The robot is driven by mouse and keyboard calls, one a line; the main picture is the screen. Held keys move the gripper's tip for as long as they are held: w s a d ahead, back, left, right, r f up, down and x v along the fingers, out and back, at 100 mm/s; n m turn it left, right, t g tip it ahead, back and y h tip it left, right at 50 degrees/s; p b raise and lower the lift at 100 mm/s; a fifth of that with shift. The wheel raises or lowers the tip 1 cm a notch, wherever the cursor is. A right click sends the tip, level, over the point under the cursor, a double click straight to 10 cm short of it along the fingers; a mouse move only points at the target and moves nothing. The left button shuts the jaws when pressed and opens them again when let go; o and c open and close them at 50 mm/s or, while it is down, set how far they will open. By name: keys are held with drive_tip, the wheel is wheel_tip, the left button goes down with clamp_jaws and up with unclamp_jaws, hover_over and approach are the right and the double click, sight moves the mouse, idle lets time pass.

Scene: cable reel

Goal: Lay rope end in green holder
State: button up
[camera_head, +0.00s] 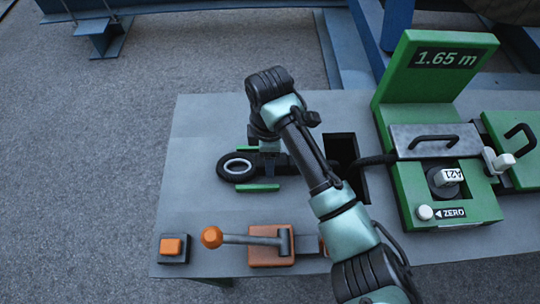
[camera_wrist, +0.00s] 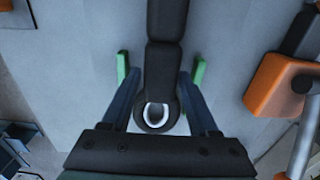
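The rope end, a thick black cable with a white-lined eye (camera_head: 237,167), lies near the table's left side. In the wrist view the eye (camera_wrist: 144,121) is nearest my gripper and the cable runs straight away from it. The green holder shows as two parallel green bars (camera_head: 257,188), one on each side of the rope; they also show in the wrist view (camera_wrist: 122,66). The rope lies between them. My gripper (camera_head: 269,168) points down over the rope. In the wrist view its fingers (camera_wrist: 160,73) are apart, one on each side of the rope, with narrow gaps. My arm hides part of the rope.
The rope leads right across a dark slot (camera_head: 341,149) to a green measuring device (camera_head: 390,175) reading 1.65 m. An orange-knobbed lever (camera_head: 265,240) and an orange button (camera_head: 173,248) stand at the table's front. The table (camera_head: 200,120) is bare at back left.

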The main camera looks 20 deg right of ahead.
drive_tip(key=o, duration=0.3)
drive_tip(key=shift+f, duration=0.15)
wheel_tip(320, 180, up, 13)
drive_tip(key=p, duration=0.3)
